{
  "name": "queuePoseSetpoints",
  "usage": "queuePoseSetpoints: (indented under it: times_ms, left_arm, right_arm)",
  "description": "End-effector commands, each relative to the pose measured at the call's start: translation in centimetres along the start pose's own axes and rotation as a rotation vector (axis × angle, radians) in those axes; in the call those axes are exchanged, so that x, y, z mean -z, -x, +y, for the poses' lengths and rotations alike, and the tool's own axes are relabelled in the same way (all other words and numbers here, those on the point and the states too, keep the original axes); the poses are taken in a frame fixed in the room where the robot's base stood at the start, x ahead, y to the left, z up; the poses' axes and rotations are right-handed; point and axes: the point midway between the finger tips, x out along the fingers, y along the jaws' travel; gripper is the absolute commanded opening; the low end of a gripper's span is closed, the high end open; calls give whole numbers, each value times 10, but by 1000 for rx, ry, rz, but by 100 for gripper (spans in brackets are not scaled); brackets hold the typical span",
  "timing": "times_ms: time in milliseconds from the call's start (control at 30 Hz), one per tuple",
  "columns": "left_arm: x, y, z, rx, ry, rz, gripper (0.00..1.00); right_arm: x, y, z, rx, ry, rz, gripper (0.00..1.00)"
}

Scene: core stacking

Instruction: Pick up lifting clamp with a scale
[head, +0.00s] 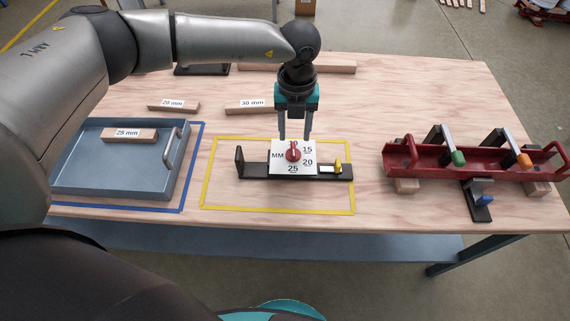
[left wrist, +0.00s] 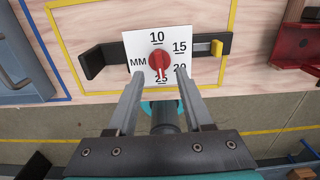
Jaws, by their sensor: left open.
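The clamp with a scale (head: 252,170) lies inside the yellow taped rectangle. It is a black bar with an upright end at left, a yellow part at right, and a white dial plate (head: 306,169) with a red knob. The plate reads 10, 15, 20, 25 and MM. In the left wrist view, the knob (left wrist: 158,60) has its pointer toward 25, and the black bar (left wrist: 98,58) runs behind the plate. My left gripper (head: 296,137) points down over the plate, its two fingers apart with nothing seen between them. Contact with the knob cannot be told.
A blue-grey tray (head: 120,185) with a 25 mm wooden bar stands at left. Bars marked 20 mm (head: 172,106) and 30 mm (head: 250,107) lie behind. A red carrier (head: 430,160) with green and orange handled clamps is at right. The table's front edge is near.

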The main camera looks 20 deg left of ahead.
Motion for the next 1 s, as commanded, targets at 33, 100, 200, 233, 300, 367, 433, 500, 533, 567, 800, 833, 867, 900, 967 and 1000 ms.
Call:
queuePoseSetpoints:
  times_ms: [33,100,200,233,300,367,433,500,533,567,800,833,867,900,967,1000]
  left_arm:
    - [1,-7,0,-2,0,2,51]
    - [2,-18,1,-4,0,2,51]
    - [4,-34,2,-3,1,2,51]
    - [3,-38,1,-2,1,2,51]
    - [3,-44,1,-1,1,2,51]
    - [3,-48,1,0,1,1,51]
    - [3,-49,1,0,1,1,51]
    - [3,-49,1,0,1,0,51]
    - [3,-48,1,0,1,0,51]
    - [3,-48,1,0,1,1,51]
    - [3,-48,1,0,1,1,29]
    - [3,-48,1,0,1,1,25]
    - [3,-48,1,0,1,1,22]
    - [3,-48,1,0,1,1,17]
    - [3,-48,1,0,1,1,11]
    - [3,-48,1,0,1,1,6]
  right_arm:
    - [0,0,0,0,0,0,51]
    - [0,-1,0,0,0,0,51]
    - [-1,-3,1,-1,1,0,51]
    - [-1,-4,2,-2,1,-1,51]
    - [-1,-4,2,-3,2,-1,51]
    - [-2,-5,3,-4,2,-1,51]
    - [-2,-5,3,-4,2,-1,51]
    - [-2,-4,4,-5,2,-1,51]
    - [-2,-4,4,-5,2,-1,51]
    - [-2,-4,4,-5,2,-1,51]
    - [-2,-4,4,-5,2,-1,51]
    - [-2,-4,4,-5,2,-1,51]
    - [-2,-4,4,-5,2,-1,51]
    - [-2,-4,4,-5,2,-1,51]
    - [-2,-4,4,-5,2,-1,51]
    - [-2,-4,4,-5,2,-1,51]
